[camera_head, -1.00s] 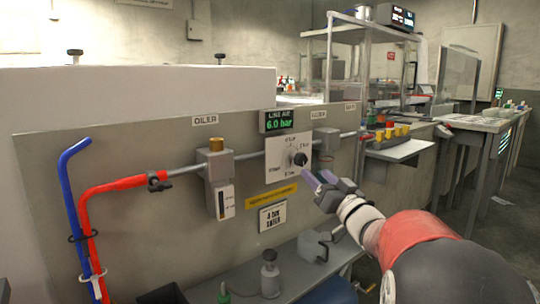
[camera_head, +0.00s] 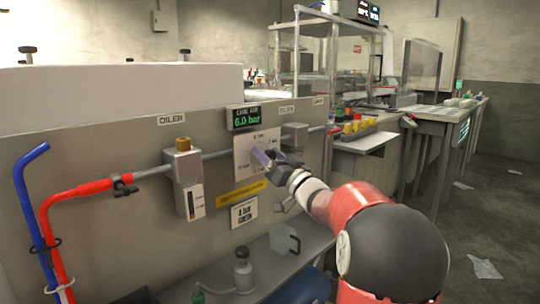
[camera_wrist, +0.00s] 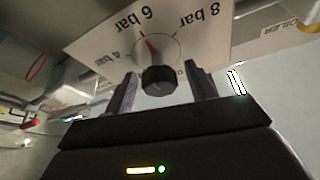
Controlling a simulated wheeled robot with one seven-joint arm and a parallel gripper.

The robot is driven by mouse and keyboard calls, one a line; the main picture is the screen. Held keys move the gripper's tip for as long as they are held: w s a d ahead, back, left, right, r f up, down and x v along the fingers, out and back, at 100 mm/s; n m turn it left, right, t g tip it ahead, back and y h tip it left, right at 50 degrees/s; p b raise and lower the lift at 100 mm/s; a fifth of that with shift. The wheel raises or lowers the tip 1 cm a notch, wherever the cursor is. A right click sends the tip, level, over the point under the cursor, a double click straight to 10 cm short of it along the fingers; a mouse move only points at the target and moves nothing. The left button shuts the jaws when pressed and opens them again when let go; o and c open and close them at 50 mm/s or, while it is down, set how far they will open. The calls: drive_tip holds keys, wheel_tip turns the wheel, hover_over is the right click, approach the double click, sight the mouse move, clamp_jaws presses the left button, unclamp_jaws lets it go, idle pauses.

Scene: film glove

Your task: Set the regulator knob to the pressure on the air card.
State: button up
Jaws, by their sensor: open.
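The black regulator knob (camera_wrist: 158,80) stands on a white dial plate (camera_wrist: 95,42) in the wrist view, marked 4 bar, 6 bar and 8 bar. Its red pointer is near the 6 bar mark. My gripper (camera_wrist: 160,88) is open, one finger on each side of the knob, with gaps visible. In the head view my gripper (camera_head: 265,157) covers most of the knob on the dial plate (camera_head: 243,146). The display (camera_head: 246,117) above reads 6.0 bar. A white card (camera_head: 244,212) below the yellow strip has bold lettering too small to read surely.
The oiler (camera_head: 184,175) and a grey pipe (camera_head: 218,153) run along the panel left of the dial. Red (camera_head: 80,190) and blue (camera_head: 30,190) hoses are at far left. A bottle (camera_head: 243,270) and a jug (camera_head: 284,240) stand on the shelf below.

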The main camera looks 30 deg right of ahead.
drive_tip(key=c, duration=1)
drive_tip(key=shift+o, duration=0.2)
drive_tip(key=shift+f+n+b, duration=0.15)
drive_tip(key=shift+n+b, duration=0.25)
drive_tip(key=shift+n+y+b, duration=0.55)
drive_tip(key=shift+n+y, duration=0.05)
drive_tip(key=shift+n, duration=0.2)
drive_tip(key=n+y+b, duration=0.1)
drive_tip(key=n, duration=0.1)
drive_tip(key=n+g+y+b, duration=0.1)
drive_tip(key=n, duration=0.2)
drive_tip(key=shift+b, duration=0.3)
drive_tip(key=n+g+y, duration=0.1)
drive_tip(key=n, duration=0.1)
drive_tip(key=n+g+y+b, duration=0.1)
drive_tip(key=n, duration=0.2)
drive_tip(key=shift+a+y, duration=0.1)
drive_tip(key=shift+y, duration=0.2)
drive_tip(key=shift+n+g+y+b, duration=0.5)
drive_tip(key=shift+n+g, duration=0.4)
drive_tip(key=shift+n, duration=1.3)
